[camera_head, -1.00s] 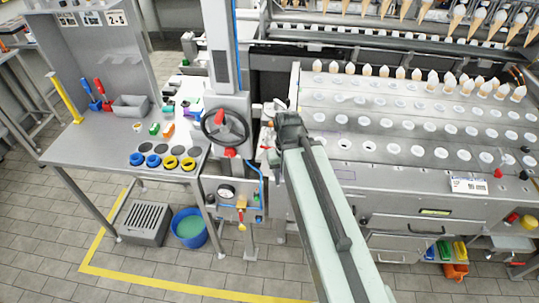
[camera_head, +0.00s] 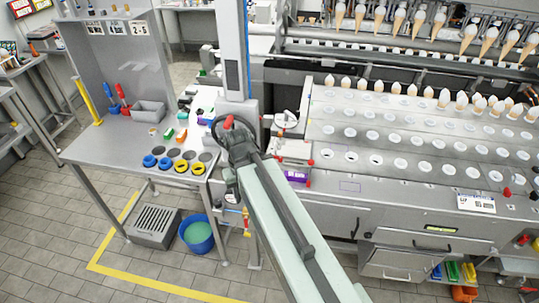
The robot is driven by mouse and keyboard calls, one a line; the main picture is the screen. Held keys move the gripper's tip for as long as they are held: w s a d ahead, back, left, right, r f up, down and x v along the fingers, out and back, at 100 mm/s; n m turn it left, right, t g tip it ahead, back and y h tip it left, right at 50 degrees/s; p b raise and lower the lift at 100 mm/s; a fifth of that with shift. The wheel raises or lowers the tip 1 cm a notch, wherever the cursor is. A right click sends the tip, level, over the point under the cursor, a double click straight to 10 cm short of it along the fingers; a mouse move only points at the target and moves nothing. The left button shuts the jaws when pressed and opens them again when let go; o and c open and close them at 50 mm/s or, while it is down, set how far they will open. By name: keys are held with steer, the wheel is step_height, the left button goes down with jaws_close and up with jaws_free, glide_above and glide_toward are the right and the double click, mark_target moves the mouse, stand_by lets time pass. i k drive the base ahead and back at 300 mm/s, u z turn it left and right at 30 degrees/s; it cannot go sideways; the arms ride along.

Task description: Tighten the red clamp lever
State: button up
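My gripper (camera_head: 236,140) is at the end of my pale green arm, in front of the black handwheel (camera_head: 254,124) on the machine's column. It covers most of the wheel. A small red part (camera_head: 228,122) shows at the upper left edge of my gripper; I cannot tell whether it is the wheel's hub or the red clamp lever. The rest of the red parts at the wheel are hidden behind my arm's end. The gripper's fingers are not clear, so I cannot tell whether they touch anything.
A steel bench (camera_head: 107,148) with blue and yellow rings stands left. The perforated cone plate (camera_head: 400,135) is right of the column. A purple block (camera_head: 296,176) and red knob (camera_head: 311,163) sit right of my gripper. A blue bucket (camera_head: 197,234) stands on the floor.

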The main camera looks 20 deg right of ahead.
mark_target(280, 158)
steer(key=u, duration=0.05)
steer(key=k, duration=1.25)
steer(key=u, duration=0.65)
steer(key=i, duration=2)
steer(key=z, duration=0.05)
